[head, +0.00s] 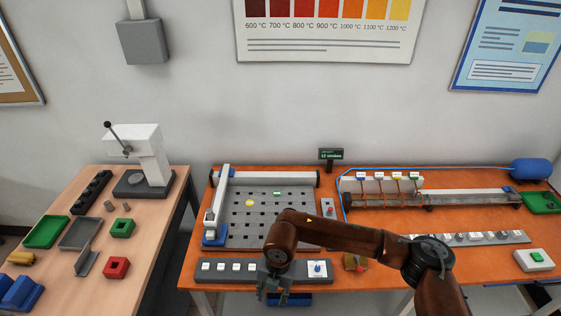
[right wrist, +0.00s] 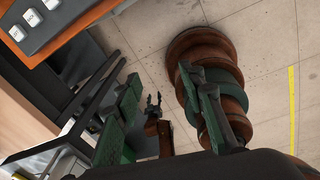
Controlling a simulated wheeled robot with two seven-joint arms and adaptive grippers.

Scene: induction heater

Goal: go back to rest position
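My brown right arm crosses the front of the table from the lower right. In the right wrist view my right gripper's green fingers (right wrist: 165,110) stand wide apart with nothing between them. Floor and my own brown round body parts show behind them. A small dark claw on a brown link also shows between the fingers; it looks like my left gripper (right wrist: 154,104), too small to read. My left arm is not in the head view.
The orange table (head: 200,270) carries a perforated plate (head: 262,222), a button strip (head: 225,268), a coil unit (head: 385,188) and a second button row (head: 485,238). A wooden table (head: 150,212) with a press (head: 145,160) and coloured trays stands left, with a gap between.

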